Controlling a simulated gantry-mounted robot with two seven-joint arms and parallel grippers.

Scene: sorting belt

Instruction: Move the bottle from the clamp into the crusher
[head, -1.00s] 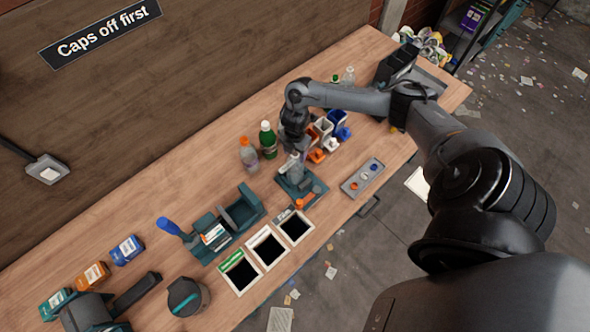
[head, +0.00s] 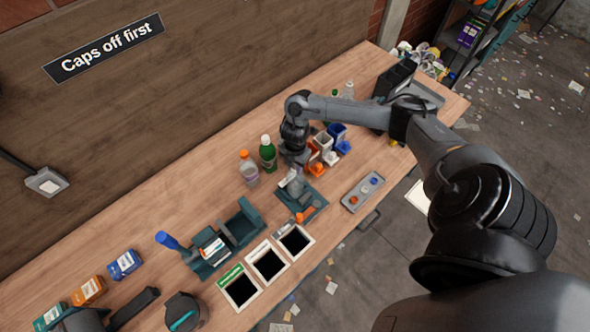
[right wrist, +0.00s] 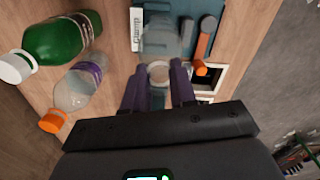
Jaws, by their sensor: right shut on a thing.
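A clear, capless bottle (right wrist: 160,42) stands in the teal clamp (right wrist: 185,48), which has a white "Clamp" label in the right wrist view. My right gripper (right wrist: 158,90) is shut on the bottle's neck, with a purple finger on either side of its open mouth. In the head view, the bottle (head: 293,184) shows partly below the gripper (head: 295,168), in the clamp (head: 312,199). The teal device with a blue lever, seemingly the crusher (head: 240,232), stands to the left. My left gripper is not in view.
A green bottle (head: 267,157) and a clear bottle with an orange cap (head: 249,170) stand close left of the clamp. Framed dark openings (head: 266,263) line the front edge. A grey tray with caps (head: 362,192) lies to the right. Small coloured bins (head: 325,143) stand behind the gripper.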

